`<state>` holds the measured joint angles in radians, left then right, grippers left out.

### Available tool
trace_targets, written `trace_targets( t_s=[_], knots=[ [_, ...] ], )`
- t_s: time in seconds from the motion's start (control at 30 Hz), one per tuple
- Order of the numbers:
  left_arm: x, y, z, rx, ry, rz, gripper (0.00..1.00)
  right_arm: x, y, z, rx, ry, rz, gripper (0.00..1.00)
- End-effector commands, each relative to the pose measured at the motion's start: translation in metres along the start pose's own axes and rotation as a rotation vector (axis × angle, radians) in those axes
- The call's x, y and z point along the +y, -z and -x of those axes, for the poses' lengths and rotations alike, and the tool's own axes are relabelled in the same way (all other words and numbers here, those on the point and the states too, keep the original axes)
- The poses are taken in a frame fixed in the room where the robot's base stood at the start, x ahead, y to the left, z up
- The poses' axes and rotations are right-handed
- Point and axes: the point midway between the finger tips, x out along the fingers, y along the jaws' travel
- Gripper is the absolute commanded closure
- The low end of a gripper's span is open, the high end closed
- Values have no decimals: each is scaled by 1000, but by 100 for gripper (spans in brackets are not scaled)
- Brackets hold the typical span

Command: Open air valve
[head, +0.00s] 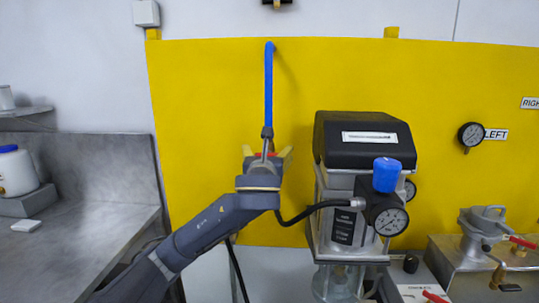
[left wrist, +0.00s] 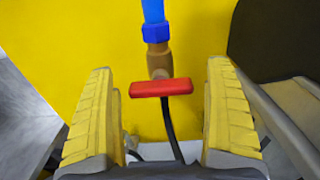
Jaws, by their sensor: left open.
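The air valve has a red handle (left wrist: 161,88) that lies crosswise on a brass body (left wrist: 158,58), under a blue air pipe (left wrist: 153,15). In the head view the blue pipe (head: 268,85) runs down the yellow panel, and a bit of the red handle (head: 265,154) shows behind my gripper. My left gripper (head: 268,152) is open, with its yellow fingers on either side of the handle. In the left wrist view the fingers (left wrist: 161,112) show a gap to the handle on both sides. The brass body is mostly hidden in the head view. My right gripper is not seen.
Right of the valve stands a machine with a black top (head: 365,140), a blue knob (head: 387,174) and a pressure gauge (head: 391,221). A black hose (head: 300,214) runs to it from below the valve. A metal counter (head: 90,220) is at left. The yellow panel left of the pipe is clear.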

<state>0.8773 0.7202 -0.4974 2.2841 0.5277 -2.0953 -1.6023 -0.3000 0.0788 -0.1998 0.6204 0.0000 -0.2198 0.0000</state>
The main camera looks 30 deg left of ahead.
Motion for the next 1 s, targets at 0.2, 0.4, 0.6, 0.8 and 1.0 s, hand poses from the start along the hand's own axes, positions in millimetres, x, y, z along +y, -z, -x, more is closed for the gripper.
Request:
trace_targets(
  t_s=[0.2,0.4,0.6,0.8,1.0],
  knots=[
    [0,0,0,0,0,0,17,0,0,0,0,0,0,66],
    [0,0,0,0,0,0,41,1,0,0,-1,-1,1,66],
    [0,0,0,0,0,0,64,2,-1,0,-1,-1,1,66],
    [0,0,0,0,0,10,68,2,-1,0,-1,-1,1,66],
    [0,0,0,-1,-1,44,79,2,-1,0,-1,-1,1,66]
  ],
)
